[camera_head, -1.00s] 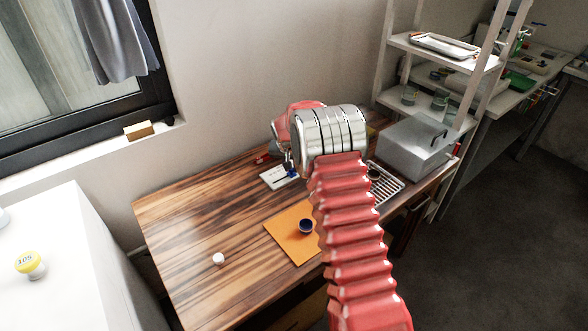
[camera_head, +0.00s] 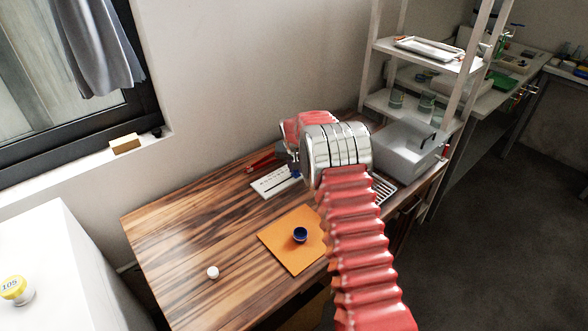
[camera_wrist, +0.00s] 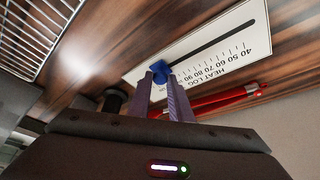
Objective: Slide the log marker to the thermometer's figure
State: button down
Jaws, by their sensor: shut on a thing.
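The white heat log card (camera_wrist: 215,45) lies on the wooden desk, with a dark slot and a printed scale that reads upside down in the wrist view. The blue log marker (camera_wrist: 160,70) is at the high-number end of the slot, past the 90. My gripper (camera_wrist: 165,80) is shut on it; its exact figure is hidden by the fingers. In the head view the card (camera_head: 268,185) shows left of my gripper, beside the blue marker (camera_head: 296,174). A red thermometer (camera_wrist: 225,99) lies alongside the card; its reading is not legible. It also shows in the head view (camera_head: 262,161).
A dark round object (camera_wrist: 113,100) is close to the fingers. A wire rack (camera_wrist: 40,30) and a grey-white box (camera_head: 405,150) stand to the right in the head view. An orange mat (camera_head: 285,255) holds a blue cup (camera_head: 300,234). A white cap (camera_head: 212,272) sits on the desk.

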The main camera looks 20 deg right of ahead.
jog(key=c, duration=1.6)
grip_release()
jog(key=shift+s, duration=0.15)
jog(key=shift+r, duration=0.15)
jog(key=shift+s+r, duration=0.15)
jog(key=shift+r, duration=0.4)
jog(key=v, duration=1.2)
jog(key=shift+r, duration=0.15)
jog(key=shift+s+a, duration=0.1)
jog(key=shift+s, duration=0.05)
